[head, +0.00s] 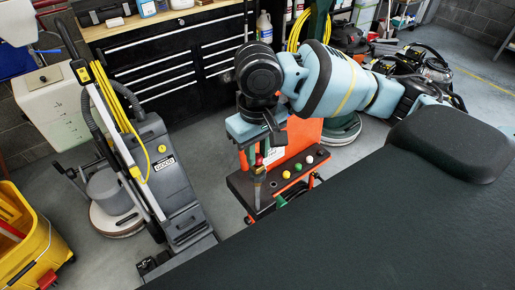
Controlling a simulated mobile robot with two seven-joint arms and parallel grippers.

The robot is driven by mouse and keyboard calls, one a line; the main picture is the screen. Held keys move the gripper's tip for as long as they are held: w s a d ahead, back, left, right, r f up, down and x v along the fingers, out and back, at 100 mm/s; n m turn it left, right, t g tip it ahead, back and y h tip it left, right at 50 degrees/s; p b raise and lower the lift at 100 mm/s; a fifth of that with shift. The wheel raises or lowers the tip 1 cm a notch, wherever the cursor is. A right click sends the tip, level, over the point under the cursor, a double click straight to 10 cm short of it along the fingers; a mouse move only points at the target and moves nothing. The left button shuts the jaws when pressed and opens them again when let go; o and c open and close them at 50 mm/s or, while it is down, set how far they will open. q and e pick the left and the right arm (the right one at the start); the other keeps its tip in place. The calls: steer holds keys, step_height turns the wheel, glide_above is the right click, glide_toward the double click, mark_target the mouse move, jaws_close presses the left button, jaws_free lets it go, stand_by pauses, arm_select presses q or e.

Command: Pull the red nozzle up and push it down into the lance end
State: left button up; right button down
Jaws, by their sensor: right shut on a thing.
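My right gripper (259,154) points down over a dark holder board (237,183) on an orange stand. It is shut, with a small red nozzle (259,160) at its fingertips. Directly below the nozzle is an upright lance (257,188) with a brass-coloured upper part, at the board's left part. The view is too small to tell whether the nozzle touches the lance end. My left gripper is not in view.
Yellow, green and white nozzles (286,174) sit on the board to the right of the lance. A grey floor machine (165,165) stands at left, a yellow bucket (30,250) at lower left. A black drawer cabinet (175,65) is behind.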

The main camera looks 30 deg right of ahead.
steer(key=shift+f, duration=0.4)
steer(key=c, duration=1.2)
jaws_free()
steer(key=shift+o, duration=0.2)
steer(key=shift+r, duration=3.9)
